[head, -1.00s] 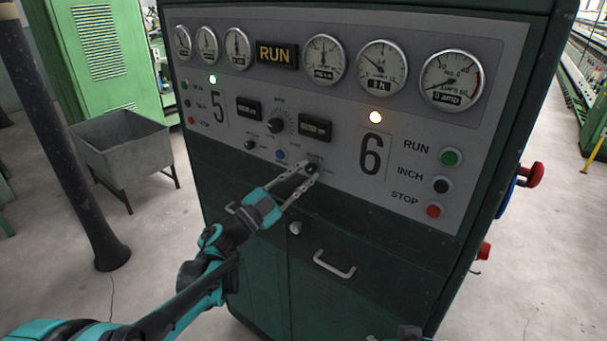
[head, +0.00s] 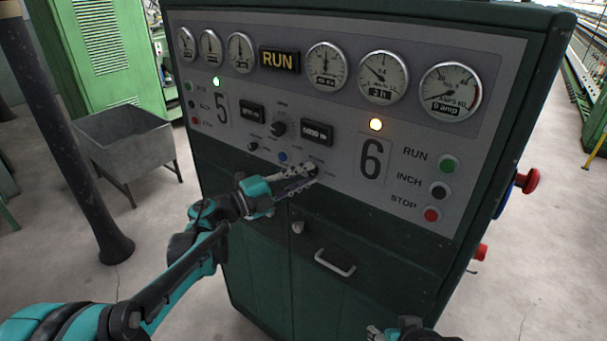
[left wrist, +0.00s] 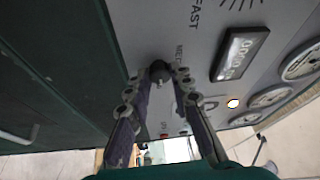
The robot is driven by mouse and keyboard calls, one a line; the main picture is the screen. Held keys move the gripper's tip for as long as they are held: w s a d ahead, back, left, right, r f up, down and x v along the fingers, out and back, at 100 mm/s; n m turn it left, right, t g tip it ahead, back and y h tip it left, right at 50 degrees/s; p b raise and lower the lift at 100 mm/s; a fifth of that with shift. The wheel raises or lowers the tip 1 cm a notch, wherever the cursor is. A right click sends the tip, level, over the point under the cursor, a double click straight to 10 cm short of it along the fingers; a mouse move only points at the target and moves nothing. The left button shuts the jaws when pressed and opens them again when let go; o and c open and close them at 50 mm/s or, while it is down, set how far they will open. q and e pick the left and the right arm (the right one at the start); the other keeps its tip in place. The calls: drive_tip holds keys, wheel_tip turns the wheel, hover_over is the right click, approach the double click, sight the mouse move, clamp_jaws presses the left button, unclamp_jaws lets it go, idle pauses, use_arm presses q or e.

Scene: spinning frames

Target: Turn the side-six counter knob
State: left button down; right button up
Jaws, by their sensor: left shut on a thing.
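The side-six counter knob is a small dark knob at the lower edge of the grey panel (head: 340,120), left of the large 6. In the left wrist view the knob (left wrist: 160,70) sits between my fingertips. My left gripper (head: 311,173) reaches in from the left and is shut on the knob, with a finger on each side. Its fingers hide most of the knob in the head view. The side-six counter display (head: 316,132) is above it; its digits are too small to read. My right gripper (head: 400,331) shows only partly at the bottom edge.
RUN, INCH and STOP buttons (head: 439,189) are at the panel's right. A blue button (head: 282,156) and another dark knob (head: 279,128) are close to my left gripper. A cabinet handle (head: 335,264) juts out below. A grey bin (head: 128,145) stands left.

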idle(0.5)
use_arm(q)
drive_tip(key=c, duration=1.3)
unclamp_jaws()
drive_tip(key=shift+c, duration=0.2)
drive_tip(key=v, duration=1.2)
